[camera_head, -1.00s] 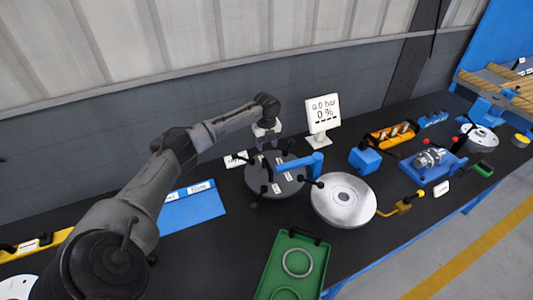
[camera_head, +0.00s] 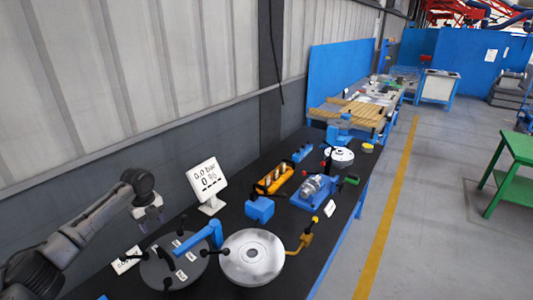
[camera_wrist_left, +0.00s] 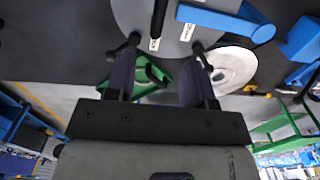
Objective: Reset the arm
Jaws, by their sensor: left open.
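My left arm comes in from the lower left in the head view, with its gripper (camera_head: 148,216) above the far side of a dark round plate (camera_head: 160,270). In the left wrist view the gripper (camera_wrist_left: 163,55) has its two fingers apart, with nothing between them. The plate (camera_wrist_left: 185,38) with its labels and black-knobbed handles shows beyond the fingertips. My right gripper is in neither view.
A blue clamp arm (camera_head: 205,236) reaches over the plate. A silver flanged disc (camera_head: 252,257), a display reading 0.0 bar (camera_head: 206,177), a blue block (camera_head: 260,209) and an orange rack (camera_head: 274,179) stand nearby.

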